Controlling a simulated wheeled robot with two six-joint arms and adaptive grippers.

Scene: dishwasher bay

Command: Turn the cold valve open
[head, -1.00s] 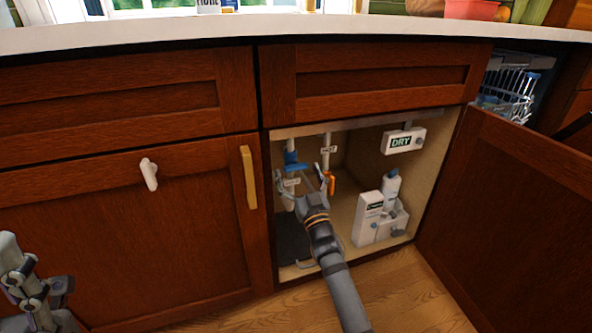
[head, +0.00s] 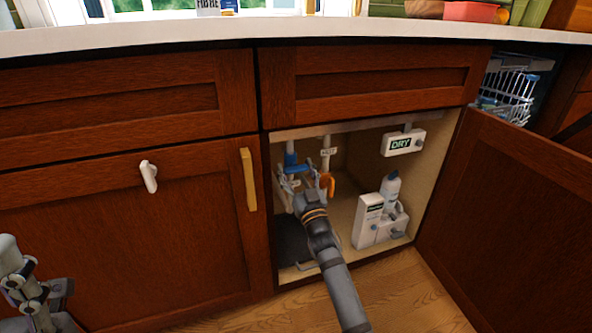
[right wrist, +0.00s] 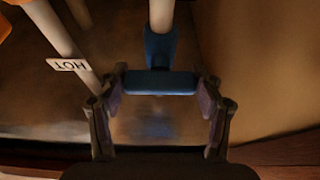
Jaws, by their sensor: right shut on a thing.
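The cold valve's blue handle (head: 291,162) is on the left pipe inside the open cabinet. In the right wrist view the blue handle (right wrist: 160,83) lies crosswise to its pale pipe, between my fingers. My right gripper (head: 299,181) is shut on this handle, and its fingers hide part of the valve in the head view. My left gripper (head: 24,286) is at the lower left, away from the cabinet opening; its finger opening is unclear.
The hot pipe, tagged HOT (head: 328,152), with an orange handle (head: 328,186), is just right of my right gripper. A DRY box (head: 403,143) hangs at the upper right. A white caddy with a bottle (head: 390,188) stands below. The open door (head: 510,220) flanks the right.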

